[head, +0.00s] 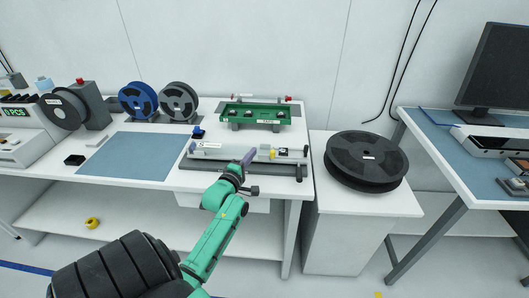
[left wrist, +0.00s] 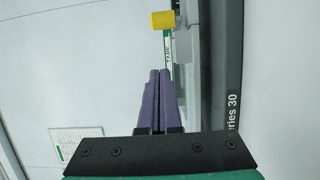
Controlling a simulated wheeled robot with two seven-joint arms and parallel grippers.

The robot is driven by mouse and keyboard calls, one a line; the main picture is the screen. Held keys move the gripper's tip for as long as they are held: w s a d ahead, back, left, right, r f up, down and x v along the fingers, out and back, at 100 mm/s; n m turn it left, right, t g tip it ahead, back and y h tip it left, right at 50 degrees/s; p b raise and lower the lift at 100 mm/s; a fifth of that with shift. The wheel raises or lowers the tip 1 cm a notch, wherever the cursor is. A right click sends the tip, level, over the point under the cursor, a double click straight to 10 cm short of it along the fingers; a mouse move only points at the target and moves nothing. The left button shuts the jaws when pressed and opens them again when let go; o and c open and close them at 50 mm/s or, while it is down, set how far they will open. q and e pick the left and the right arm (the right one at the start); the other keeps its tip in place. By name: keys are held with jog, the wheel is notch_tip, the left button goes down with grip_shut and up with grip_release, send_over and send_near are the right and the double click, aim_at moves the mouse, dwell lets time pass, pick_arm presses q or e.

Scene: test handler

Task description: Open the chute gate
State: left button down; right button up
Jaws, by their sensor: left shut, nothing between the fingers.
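The white test handler (head: 215,154) lies on the bench on a dark base and carries small labels. I cannot tell for sure which part is the chute gate. My left gripper (head: 250,155), with purple fingers, is at the handler's front, left of the yellow part. In the left wrist view its fingers (left wrist: 160,72) are shut together and empty, pointing toward the yellow part and apart from it in the picture. My right gripper is not in view.
A green board fixture (head: 256,112) stands behind the handler. A blue mat (head: 135,156) lies to the left, with blue and grey reels (head: 178,101) behind it. A large black reel (head: 366,156) rests on the cabinet at right. A dark rail (left wrist: 231,60) runs along the right in the left wrist view.

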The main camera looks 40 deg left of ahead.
aim_at(257, 147)
pick_arm(q)
jog(key=x, duration=0.4)
jog(key=shift+w+a, duration=0.15)
jog(key=shift+w, duration=0.05)
jog(key=d, duration=0.1)
jog(key=d+p, duration=0.2)
jog(key=d, duration=0.1)
jog(key=shift+s, duration=0.3)
jog(key=shift+d, duration=0.25)
jog(key=shift+a+f, duration=0.15)
jog(key=shift+f, duration=0.05)
jog(key=shift+s+r+p, duration=0.1)
jog(key=shift+s+p, duration=0.05)
jog(key=shift+p, duration=0.3)
jog(key=s+d+p, duration=0.2)
jog(key=s, duration=0.1)
jog(key=shift+s+d+r+p, duration=0.1)
jog(key=shift+d+r+p, duration=0.05)
jog(key=shift+d+p, duration=0.25)
jog(key=shift+s+d, duration=0.15)
jog(key=shift+s, duration=0.1)
jog(key=shift+w+f, duration=0.15)
jog(key=shift+f, duration=0.05)
